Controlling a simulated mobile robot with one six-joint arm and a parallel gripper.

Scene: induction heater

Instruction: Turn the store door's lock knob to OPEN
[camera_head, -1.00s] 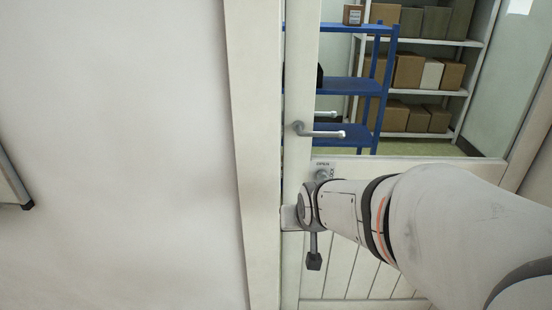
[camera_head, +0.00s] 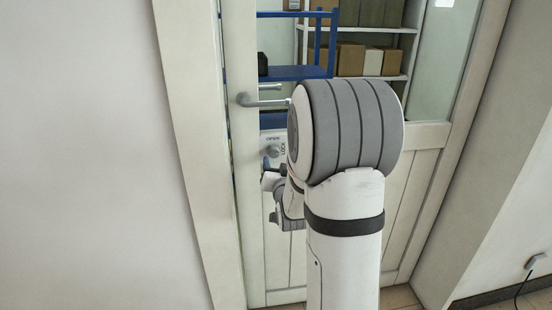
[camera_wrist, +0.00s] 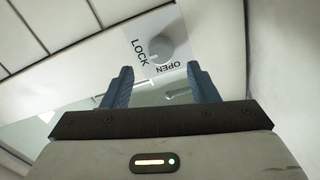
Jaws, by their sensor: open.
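The store door (camera_head: 425,165) is white with a glass upper part and appears closed. Its lock knob (camera_head: 272,151) is round and grey on a small plate below the lever handle (camera_head: 262,101). In the wrist view the knob (camera_wrist: 155,50) sits on a white plate marked LOCK (camera_wrist: 140,52) and OPEN (camera_wrist: 166,67). I cannot tell which mark the knob points to. My gripper (camera_wrist: 160,68) is open, its two dark blue fingers apart and empty. The knob shows just beyond and between the fingertips, apart from them. In the head view my arm hides most of the gripper.
Behind the glass stand a blue shelf (camera_head: 300,73) and a white rack (camera_head: 407,50) with cardboard boxes. A white wall (camera_head: 80,150) is on the left. A socket with a cord (camera_head: 536,262) is on the right wall.

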